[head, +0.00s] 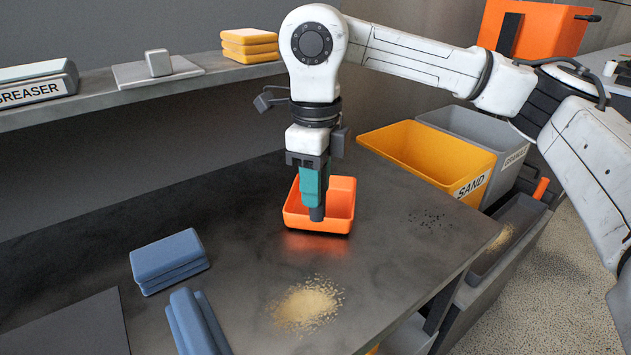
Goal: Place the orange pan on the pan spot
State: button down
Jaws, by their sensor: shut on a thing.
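The orange pan (341,192) is an open, shallow box in the middle of the dark worktop (230,235). My gripper (316,210) points straight down at it from above, with a teal part along its finger. It is shut on the pan; the exact grip point is partly hidden by the fingers. The pan looks level and at or just above the worktop, with an orange reflection below it. A darker flat rectangle (70,328) lies at the bottom left; I cannot tell whether it is the pan spot.
Blue folded cloths (168,262) lie front left, with more blue pads (196,325) nearby. A sand pile (306,304) and dark specks (430,218) lie on the worktop. A yellow SAND bin (425,150) stands right. A shelf (200,82) runs behind, holding yellow sponges (248,45).

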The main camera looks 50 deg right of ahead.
jog(key=shift+f, duration=0.25)
jog(key=c, duration=0.8)
grip_release()
jog(key=shift+o, duration=0.4)
jog(key=shift+o, duration=1.3)
notch_tip(320, 180, up, 11)
jog(key=shift+f+p, duration=0.1)
jog(key=shift+p, duration=0.45)
